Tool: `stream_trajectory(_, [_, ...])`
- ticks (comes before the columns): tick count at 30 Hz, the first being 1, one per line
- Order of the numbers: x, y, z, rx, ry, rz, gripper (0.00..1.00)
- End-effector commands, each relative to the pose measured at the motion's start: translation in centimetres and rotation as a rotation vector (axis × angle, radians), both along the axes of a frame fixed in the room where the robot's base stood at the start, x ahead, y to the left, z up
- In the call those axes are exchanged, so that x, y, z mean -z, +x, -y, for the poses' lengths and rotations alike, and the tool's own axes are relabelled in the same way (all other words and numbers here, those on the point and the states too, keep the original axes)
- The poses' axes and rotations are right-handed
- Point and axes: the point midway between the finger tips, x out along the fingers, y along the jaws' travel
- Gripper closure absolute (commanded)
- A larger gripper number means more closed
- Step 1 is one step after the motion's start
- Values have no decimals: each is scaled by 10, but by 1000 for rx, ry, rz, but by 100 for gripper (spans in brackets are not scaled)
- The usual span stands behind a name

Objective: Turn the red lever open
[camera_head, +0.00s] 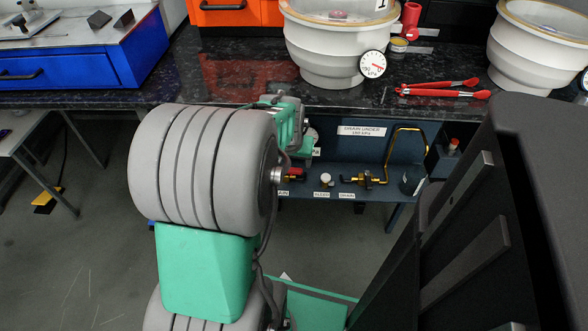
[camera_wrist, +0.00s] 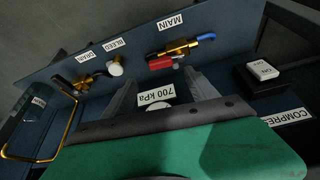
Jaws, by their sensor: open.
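The red lever (camera_wrist: 160,63) sits on a brass valve below the MAIN label (camera_wrist: 171,22) in the wrist view. In the head view the lever (camera_head: 298,174) shows beside my wrist, partly covered by it. My gripper (camera_wrist: 159,79) is open and empty. Its two grey fingers point toward the valve panel, and the red lever lies just beyond and between the fingertips in the picture. I cannot tell whether they touch. In the head view my arm hides the fingers.
A white bleed knob (camera_wrist: 116,68) and a black drain lever (camera_wrist: 93,78) are to the left, with a bent yellow pipe (camera_wrist: 14,151). A black box (camera_wrist: 262,76) stands at right. Above the shelf, the dark counter (camera_head: 345,98) holds a white vessel (camera_head: 325,50) and red-handled tongs (camera_head: 440,90).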

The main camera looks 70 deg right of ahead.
Motion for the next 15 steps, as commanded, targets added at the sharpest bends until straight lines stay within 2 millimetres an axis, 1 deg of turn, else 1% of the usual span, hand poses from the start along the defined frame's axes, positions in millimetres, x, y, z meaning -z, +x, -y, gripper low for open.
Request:
stream_trajectory(1, [10,0,1,0,4,0,33])
stream_trajectory(6, [42,2,13,-2,5,0,33])
stream_trajectory(9, [57,3,20,-2,5,0,33])
stream_trajectory(12, [66,4,25,-3,3,-1,33])
stream_trajectory(15, [69,4,27,-3,2,0,33])
